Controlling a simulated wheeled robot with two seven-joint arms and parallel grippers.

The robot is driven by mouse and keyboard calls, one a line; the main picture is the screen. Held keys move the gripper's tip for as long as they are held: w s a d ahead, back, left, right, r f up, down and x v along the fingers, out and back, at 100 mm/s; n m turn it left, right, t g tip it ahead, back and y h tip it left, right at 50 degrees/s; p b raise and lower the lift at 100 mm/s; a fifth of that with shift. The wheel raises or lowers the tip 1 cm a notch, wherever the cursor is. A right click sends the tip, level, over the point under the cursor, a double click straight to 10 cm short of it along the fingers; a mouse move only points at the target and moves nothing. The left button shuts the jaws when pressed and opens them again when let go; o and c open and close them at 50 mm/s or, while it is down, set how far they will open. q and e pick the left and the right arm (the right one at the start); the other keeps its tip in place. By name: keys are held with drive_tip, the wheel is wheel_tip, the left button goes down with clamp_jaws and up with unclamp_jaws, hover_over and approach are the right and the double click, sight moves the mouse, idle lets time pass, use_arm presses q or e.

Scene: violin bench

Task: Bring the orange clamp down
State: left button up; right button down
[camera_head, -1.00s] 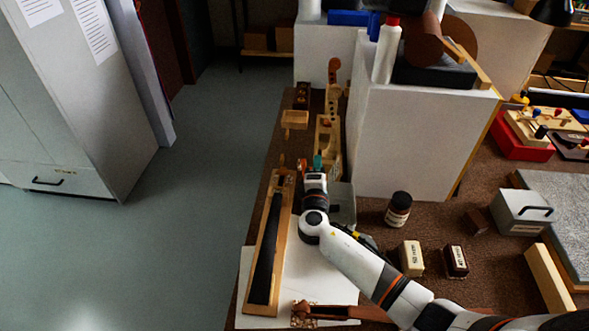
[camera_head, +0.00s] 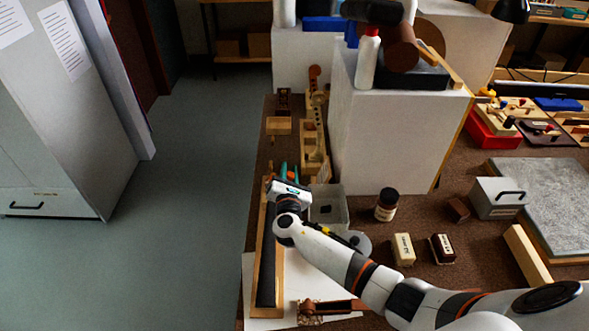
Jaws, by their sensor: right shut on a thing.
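My right gripper (camera_head: 288,174) is low over the far end of a long narrow wooden frame with a black strip (camera_head: 267,255). It is shut, its fingers pointing away from me. An orange-brown bit, likely the orange clamp (camera_head: 269,180), shows at its left side; most of it is hidden by the gripper and wrist. Teal parts show at the front of the gripper. I cannot tell whether the clamp touches the frame. My left gripper is not in view.
A grey open bin (camera_head: 328,205) stands just right of the gripper. A tall white box (camera_head: 385,130) rises behind it. A wooden rack (camera_head: 312,145) lies beyond. A dark jar (camera_head: 387,204) and small labelled blocks stand to the right. The floor is open left of the bench.

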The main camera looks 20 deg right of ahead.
drive_tip(key=shift+w+a+f+n, duration=0.15)
drive_tip(key=shift+a+f+n, duration=0.2)
drive_tip(key=shift+n, duration=0.6)
drive_tip(key=shift+w+a+f+n, duration=0.1)
drive_tip(key=shift+a+f+n, duration=0.25)
drive_tip(key=shift+n, duration=0.55)
drive_tip(key=shift+w+a+f+n, duration=0.15)
drive_tip(key=shift+a+f+n, duration=0.2)
drive_tip(key=shift+n, duration=0.6)
drive_tip(key=c, duration=1.2)
unclamp_jaws()
drive_tip(key=shift+c, duration=0.2)
drive_tip(key=v, duration=1.2)
drive_tip(key=shift+d, duration=0.1)
